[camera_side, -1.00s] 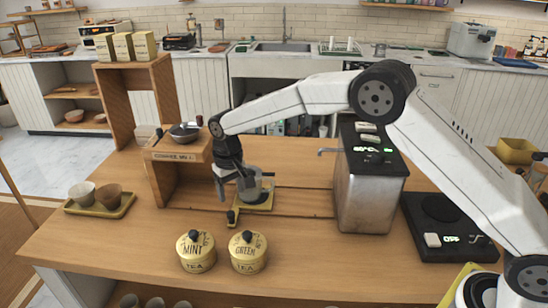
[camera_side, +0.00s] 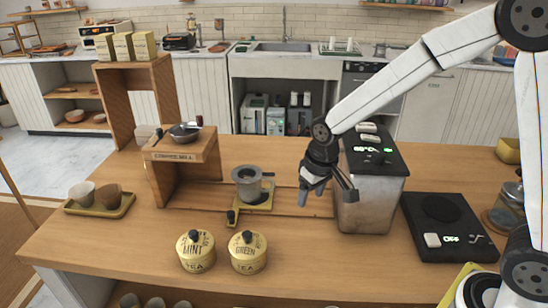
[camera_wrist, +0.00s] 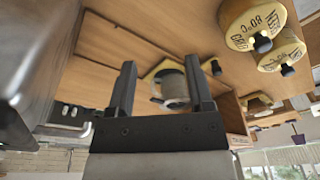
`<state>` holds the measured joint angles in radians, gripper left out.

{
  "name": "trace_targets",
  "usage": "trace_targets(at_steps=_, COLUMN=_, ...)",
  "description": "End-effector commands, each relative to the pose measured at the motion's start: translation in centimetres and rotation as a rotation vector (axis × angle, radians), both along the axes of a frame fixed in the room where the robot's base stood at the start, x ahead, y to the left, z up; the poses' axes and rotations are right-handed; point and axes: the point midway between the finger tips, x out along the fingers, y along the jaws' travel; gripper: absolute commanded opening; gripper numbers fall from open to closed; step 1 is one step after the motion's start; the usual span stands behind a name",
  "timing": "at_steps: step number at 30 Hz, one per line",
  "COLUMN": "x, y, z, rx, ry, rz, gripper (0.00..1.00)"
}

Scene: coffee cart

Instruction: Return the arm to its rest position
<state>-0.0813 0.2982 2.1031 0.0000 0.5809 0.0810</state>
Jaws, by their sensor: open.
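My gripper (camera_side: 328,188) hangs above the table in the side view, just in front of the steel hot-water machine (camera_side: 368,197) and right of the cup. Its jaws are apart with nothing between them. In the wrist view the two fingers (camera_wrist: 160,85) are spread, and the grey cup (camera_wrist: 173,88) shows beyond them at a distance. In the side view the cup (camera_side: 249,184) stands upright on a small yellow-edged scale (camera_side: 262,203), apart from the gripper, with a dark-rimmed piece on top.
Two yellow tea tins, mint (camera_side: 196,252) and green (camera_side: 248,253), stand at the front. A tray (camera_side: 124,207) holds two cups.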

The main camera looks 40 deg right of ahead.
Motion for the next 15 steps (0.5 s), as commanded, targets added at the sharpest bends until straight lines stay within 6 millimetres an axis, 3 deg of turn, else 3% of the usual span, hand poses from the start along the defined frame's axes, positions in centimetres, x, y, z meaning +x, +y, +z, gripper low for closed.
trace_targets(at_steps=9, x=-7.9, y=-2.5, z=-0.5, rx=-0.008, ry=-0.051, rz=-0.004, gripper=0.67)
trace_targets(at_steps=15, x=-11.0, y=-3.1, z=-1.0, rx=-0.012, ry=-0.069, rz=-0.003, gripper=0.67)
